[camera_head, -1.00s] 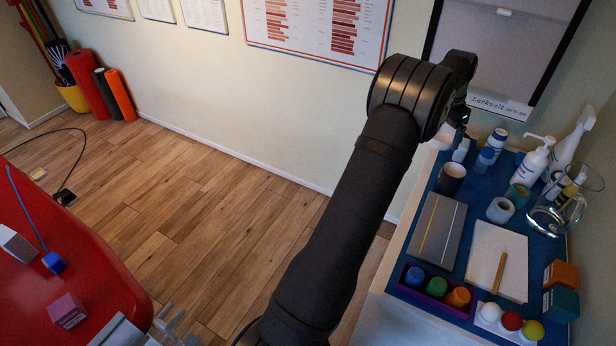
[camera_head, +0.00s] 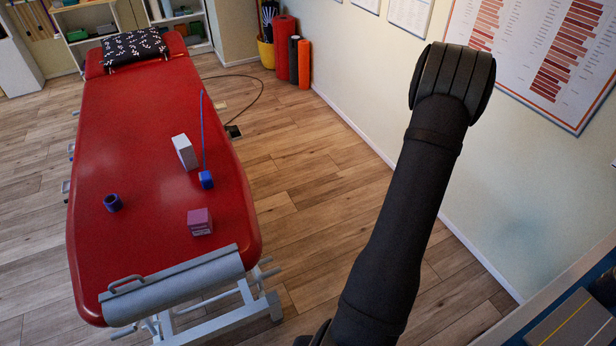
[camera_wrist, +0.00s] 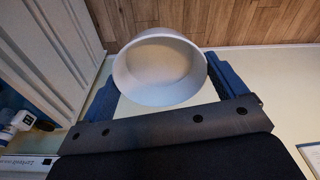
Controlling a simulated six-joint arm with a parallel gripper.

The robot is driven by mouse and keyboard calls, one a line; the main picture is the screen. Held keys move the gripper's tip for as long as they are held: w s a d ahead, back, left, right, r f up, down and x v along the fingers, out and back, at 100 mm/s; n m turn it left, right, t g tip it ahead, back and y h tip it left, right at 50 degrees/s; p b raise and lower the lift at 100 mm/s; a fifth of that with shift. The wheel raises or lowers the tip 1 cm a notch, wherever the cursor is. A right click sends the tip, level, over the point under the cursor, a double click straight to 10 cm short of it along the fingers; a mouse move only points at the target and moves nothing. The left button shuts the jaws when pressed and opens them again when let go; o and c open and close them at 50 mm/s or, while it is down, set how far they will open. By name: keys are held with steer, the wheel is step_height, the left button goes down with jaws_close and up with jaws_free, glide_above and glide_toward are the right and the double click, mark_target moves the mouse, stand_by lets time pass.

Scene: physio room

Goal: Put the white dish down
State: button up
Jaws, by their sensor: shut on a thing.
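The white dish (camera_wrist: 158,88), round and hollow, is in my gripper (camera_wrist: 160,76) in the wrist view. Its open mouth faces the camera. The two blue fingers are shut on its left and right sides. The dish looks clear of any surface, with a pale surface and wooden floor behind it. In the head view the dish and gripper are not visible; only my dark arm shows at the right.
A counter's corner (camera_head: 540,300) shows at lower right. Wooden floor (camera_head: 310,190) between is clear.

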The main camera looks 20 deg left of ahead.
steer(key=s+a+n, duration=0.3)
steer(key=a, duration=1.6)
steer(key=s+a+n, duration=0.3)
steer(key=a+n, duration=0.1)
steer(key=a, duration=1.4)
steer(key=s+a+n+y, duration=0.1)
steer(key=s+a+n, duration=0.2)
steer(key=s+a, duration=1.1)
steer(key=s+a+n+y, duration=0.1)
steer(key=s+a+n, duration=0.3)
steer(key=s+a, duration=0.95)
step_height(320, 180, down, 11)
steer(key=w+a, duration=0.2)
steer(key=a, duration=0.1)
steer(key=s+a+f, duration=0.1)
steer(key=a+f, duration=0.1)
steer(key=a, duration=0.1)
steer(key=s+a+f, duration=0.2)
steer(key=a, duration=0.1)
steer(key=s+a+f, duration=0.2)
steer(key=a+f, duration=0.1)
steer(key=shift+s, duration=0.2)
steer(key=shift+s+a, duration=0.1)
steer(key=shift+a, duration=0.05)
steer(key=shift+f, duration=2.05)
